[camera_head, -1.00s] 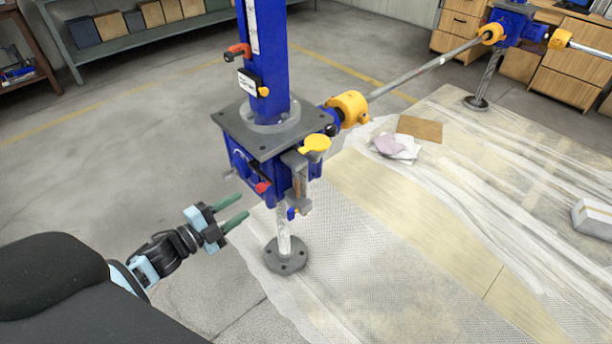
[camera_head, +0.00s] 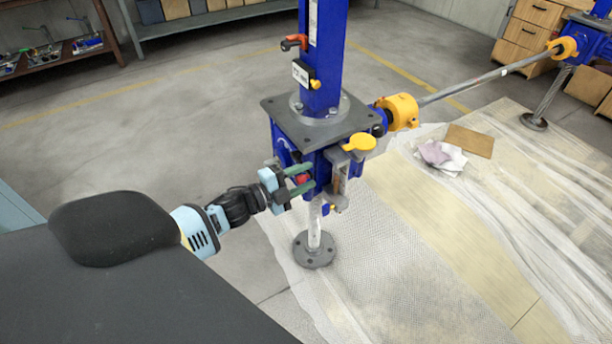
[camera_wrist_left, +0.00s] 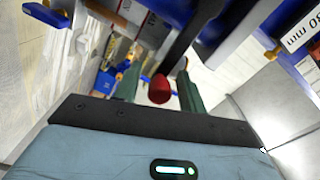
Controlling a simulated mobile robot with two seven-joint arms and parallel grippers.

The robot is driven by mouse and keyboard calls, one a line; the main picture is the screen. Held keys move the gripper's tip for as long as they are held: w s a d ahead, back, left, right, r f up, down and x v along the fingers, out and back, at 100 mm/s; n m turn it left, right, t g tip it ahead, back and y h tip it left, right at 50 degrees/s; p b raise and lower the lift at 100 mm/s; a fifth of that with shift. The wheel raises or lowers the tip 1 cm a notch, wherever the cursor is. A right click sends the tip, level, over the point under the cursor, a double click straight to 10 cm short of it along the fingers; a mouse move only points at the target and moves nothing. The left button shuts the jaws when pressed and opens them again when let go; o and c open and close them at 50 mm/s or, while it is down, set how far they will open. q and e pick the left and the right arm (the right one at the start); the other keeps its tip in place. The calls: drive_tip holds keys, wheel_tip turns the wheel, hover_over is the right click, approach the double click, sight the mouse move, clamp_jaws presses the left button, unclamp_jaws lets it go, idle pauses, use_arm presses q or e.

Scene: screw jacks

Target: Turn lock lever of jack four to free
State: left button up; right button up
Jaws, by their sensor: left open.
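The blue screw jack (camera_head: 322,60) stands in the middle of the head view, with a grey top plate and a round foot below. The red knob of the lock lever (camera_head: 302,179) is on its lower front side. My left gripper (camera_head: 303,179) is open at the jack, with its green fingers on either side of the red knob. In the left wrist view the red knob (camera_wrist_left: 159,89) shows between the two green fingers (camera_wrist_left: 159,85), with no clear contact. My right gripper is out of view.
A yellow cap (camera_head: 358,142) and yellow coupling (camera_head: 398,111) sit on the jack's right, with a shaft (camera_head: 490,77) running to another jack (camera_head: 588,40). Plastic sheeting (camera_head: 390,270) covers the floor at right. Bare floor lies at left.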

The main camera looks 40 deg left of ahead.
use_arm(q)
drive_tip(key=shift+w+d, duration=0.2)
drive_tip(key=shift+w, duration=0.2)
clamp_jaws()
